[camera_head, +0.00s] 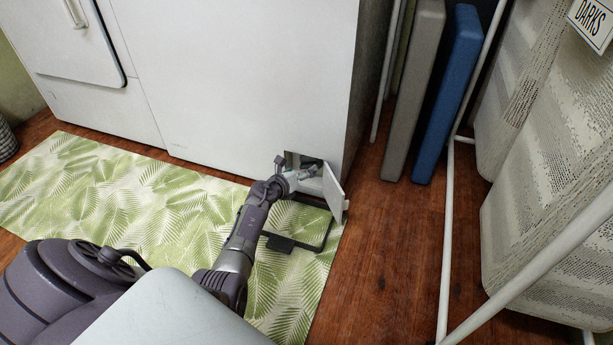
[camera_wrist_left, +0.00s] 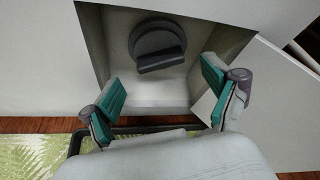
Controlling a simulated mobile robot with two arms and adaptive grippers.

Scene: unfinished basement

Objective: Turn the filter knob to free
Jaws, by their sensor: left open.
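The filter knob (camera_wrist_left: 157,45) is a dark grey round knob with a raised grip bar, inside a square recess low on the white appliance (camera_head: 240,75). In the wrist view it lies ahead of my left gripper (camera_wrist_left: 168,97), between the lines of its two teal-padded fingers and apart from them. My left gripper is open and empty, its fingertips at the recess opening. In the head view the gripper (camera_head: 306,170) is at the recess and hides the knob. The small white hatch door (camera_head: 333,187) stands open on the right side of the recess. My right gripper is not in view.
A green leaf-patterned mat (camera_head: 110,185) lies in front of the appliance. Grey (camera_head: 413,90) and blue (camera_head: 450,95) panels lean to the right. A white rack frame with laundry bags (camera_head: 550,230) stands at the far right. Wooden floor between is clear.

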